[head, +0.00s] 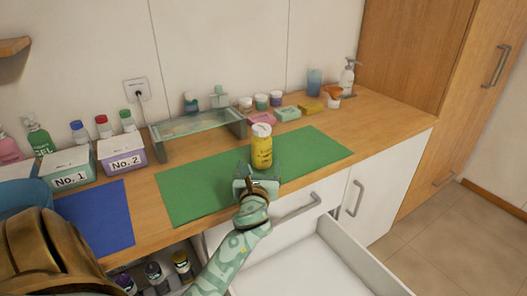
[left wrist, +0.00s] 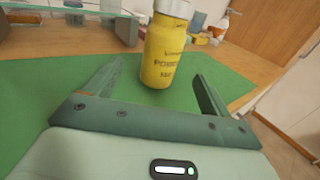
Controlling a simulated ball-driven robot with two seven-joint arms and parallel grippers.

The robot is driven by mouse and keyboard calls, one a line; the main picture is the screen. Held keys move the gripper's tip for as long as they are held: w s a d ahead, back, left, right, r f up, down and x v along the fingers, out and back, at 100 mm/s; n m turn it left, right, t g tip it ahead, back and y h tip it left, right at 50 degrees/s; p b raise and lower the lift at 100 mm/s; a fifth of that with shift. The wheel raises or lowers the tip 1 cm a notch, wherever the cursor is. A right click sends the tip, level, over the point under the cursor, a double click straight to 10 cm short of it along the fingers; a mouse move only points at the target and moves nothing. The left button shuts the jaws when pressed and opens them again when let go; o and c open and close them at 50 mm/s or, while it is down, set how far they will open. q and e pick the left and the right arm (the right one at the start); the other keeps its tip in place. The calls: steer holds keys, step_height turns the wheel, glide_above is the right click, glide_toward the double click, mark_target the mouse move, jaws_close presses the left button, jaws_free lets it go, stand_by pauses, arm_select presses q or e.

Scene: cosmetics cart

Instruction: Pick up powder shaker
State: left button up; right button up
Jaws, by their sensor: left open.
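The powder shaker (head: 261,147) is a yellow cylinder with a white top and dark lettering. It stands upright on the green mat (head: 196,190). My left gripper (head: 258,180) is just in front of it, on the near side of the mat. In the left wrist view the shaker (left wrist: 166,48) stands beyond the two open fingertips (left wrist: 158,72), roughly between their lines. The gap between the fingers is empty. My right gripper is not in view.
A glass shelf (head: 197,124) stands behind the mat. Boxes No. 1 (head: 70,180) and No. 2 (head: 125,163) and a blue mat (head: 95,218) are at left. Jars and soap bars line the back. An open white drawer (head: 310,265) is below the counter's front edge.

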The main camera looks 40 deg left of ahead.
mark_target(261, 157)
arm_select(q)
steer(key=x, duration=0.3)
steer(key=shift+w+a+f+b, duration=0.15)
steer(key=shift+w+f+b, duration=0.05)
steer(key=shift+w+b, duration=0.1)
steer(key=shift+w+a+r, duration=0.1)
steer(key=shift+w+a, duration=0.3)
steer(key=shift+w, duration=0.05)
steer(key=b+x, duration=0.2)
steer(key=x, duration=0.2)
steer(key=shift+d, duration=0.15)
steer(key=shift+w+a, duration=0.3)
steer(key=shift+w, duration=0.1)
steer(key=shift+s, duration=0.1)
steer(key=c, duration=1.1)
steer(key=shift+r, duration=0.1)
